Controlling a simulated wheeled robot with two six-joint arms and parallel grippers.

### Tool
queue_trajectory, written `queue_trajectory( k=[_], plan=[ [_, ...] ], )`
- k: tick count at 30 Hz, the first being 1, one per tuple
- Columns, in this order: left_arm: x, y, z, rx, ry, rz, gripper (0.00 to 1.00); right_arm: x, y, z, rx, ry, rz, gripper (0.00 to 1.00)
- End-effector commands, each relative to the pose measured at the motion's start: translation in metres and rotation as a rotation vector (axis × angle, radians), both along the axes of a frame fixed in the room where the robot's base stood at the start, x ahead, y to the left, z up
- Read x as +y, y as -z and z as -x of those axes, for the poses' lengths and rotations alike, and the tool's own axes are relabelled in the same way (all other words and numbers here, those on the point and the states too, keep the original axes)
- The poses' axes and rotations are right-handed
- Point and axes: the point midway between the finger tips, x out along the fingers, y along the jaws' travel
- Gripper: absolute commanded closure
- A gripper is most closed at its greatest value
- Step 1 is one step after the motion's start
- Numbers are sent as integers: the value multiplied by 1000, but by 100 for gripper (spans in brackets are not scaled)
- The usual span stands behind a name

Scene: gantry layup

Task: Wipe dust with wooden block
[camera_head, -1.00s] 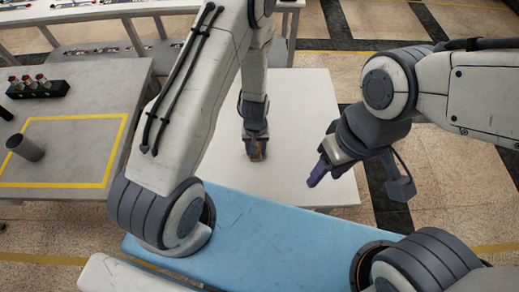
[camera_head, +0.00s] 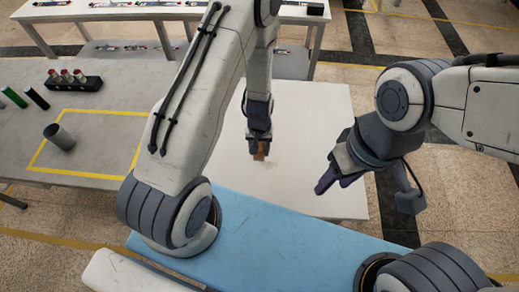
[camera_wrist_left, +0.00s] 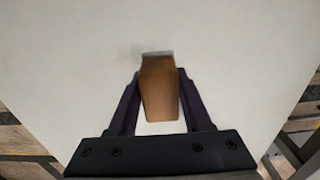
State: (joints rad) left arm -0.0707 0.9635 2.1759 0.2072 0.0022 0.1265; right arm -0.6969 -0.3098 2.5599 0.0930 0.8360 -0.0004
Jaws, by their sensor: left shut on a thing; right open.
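The wooden block (camera_head: 261,151) is brown and held between the fingers of my left gripper (camera_head: 259,145), over the middle of the white table (camera_head: 310,115). In the left wrist view the block (camera_wrist_left: 158,92) sits between both dark fingers, with a grey strip at its far end. A faint grey dust smudge (camera_wrist_left: 128,50) lies on the white surface just beyond the block, to its left. I cannot tell whether the block touches the table. My right gripper (camera_head: 327,183) is open and empty above the table's right part.
A grey workbench (camera_head: 25,140) on the left has a yellow-taped rectangle, a grey cup (camera_head: 60,137) and a black holder with red-topped items (camera_head: 73,80). A blue surface (camera_head: 270,235) lies in front. The white table's right back is clear.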

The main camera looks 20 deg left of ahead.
Motion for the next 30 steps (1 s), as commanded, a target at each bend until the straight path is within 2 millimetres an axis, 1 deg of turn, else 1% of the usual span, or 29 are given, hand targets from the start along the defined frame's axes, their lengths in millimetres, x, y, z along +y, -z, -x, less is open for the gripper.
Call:
queue_trajectory(
  k=[1,6,10,27,29,30],
  plan=[
    [1,-10,0,0,-1,0,100,0,-10,0,0,0,0,50],
    [2,-25,0,0,-4,0,100,0,-24,0,0,0,0,50],
    [3,-33,1,0,-5,0,100,0,-32,0,0,1,0,50],
    [3,-34,1,0,-6,0,100,0,-33,0,0,1,0,50],
    [4,-35,0,-1,-2,1,100,0,-33,0,0,1,0,50],
    [4,-39,-1,-2,6,3,100,0,-33,0,0,1,0,50]
  ],
)
